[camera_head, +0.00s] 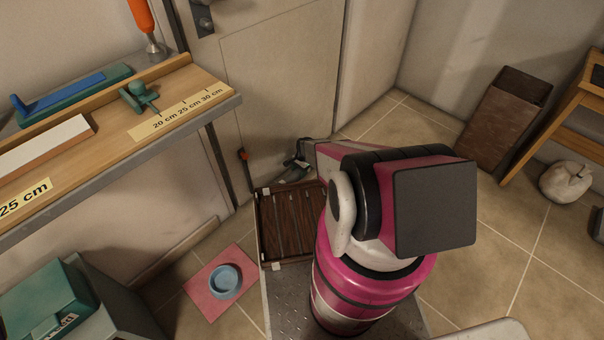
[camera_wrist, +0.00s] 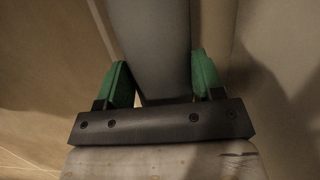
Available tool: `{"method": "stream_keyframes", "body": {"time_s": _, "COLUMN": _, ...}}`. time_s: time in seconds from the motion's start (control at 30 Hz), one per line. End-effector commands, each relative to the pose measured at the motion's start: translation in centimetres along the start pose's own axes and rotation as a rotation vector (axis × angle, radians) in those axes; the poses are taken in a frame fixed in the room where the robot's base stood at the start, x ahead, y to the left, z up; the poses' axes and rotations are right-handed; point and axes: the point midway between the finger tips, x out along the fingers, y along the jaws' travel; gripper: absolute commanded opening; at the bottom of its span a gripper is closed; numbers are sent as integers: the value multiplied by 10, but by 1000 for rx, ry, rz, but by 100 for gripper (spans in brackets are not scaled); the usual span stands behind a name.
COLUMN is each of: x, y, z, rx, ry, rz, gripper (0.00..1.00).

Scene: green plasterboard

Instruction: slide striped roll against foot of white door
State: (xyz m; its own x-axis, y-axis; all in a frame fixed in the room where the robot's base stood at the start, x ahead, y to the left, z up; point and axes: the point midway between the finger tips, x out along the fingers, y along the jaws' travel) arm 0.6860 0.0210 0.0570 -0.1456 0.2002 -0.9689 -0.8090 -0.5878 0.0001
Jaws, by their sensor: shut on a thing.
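The white door (camera_head: 290,75) stands behind the workbench end, its lower part partly hidden by my arm. My gripper (camera_head: 303,162) is low in front of the door, largely covered by my arm in the head view. In the wrist view, its green fingers (camera_wrist: 160,82) are shut on a smooth grey length, taken to be the striped roll (camera_wrist: 160,35). It runs up and out of the picture between the fingers. No stripes show on this part. Its ends, and whether it touches the door foot, cannot be seen.
A brown slatted rack (camera_head: 285,228) lies on the floor below my gripper. A blue bowl (camera_head: 226,281) sits on a pink mat (camera_head: 205,291). The workbench (camera_head: 190,75) juts in from the left. A brown bin (camera_head: 500,120) stands right; tiled floor between is clear.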

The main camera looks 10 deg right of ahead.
Motion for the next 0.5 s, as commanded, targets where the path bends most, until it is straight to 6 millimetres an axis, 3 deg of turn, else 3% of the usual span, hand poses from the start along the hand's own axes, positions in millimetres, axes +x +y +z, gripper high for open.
{"method": "stream_keyframes", "body": {"time_s": 0.5, "x": 0, "y": -13, "z": 0, "rx": 0, "ry": 0, "rz": 0, "gripper": 19}}
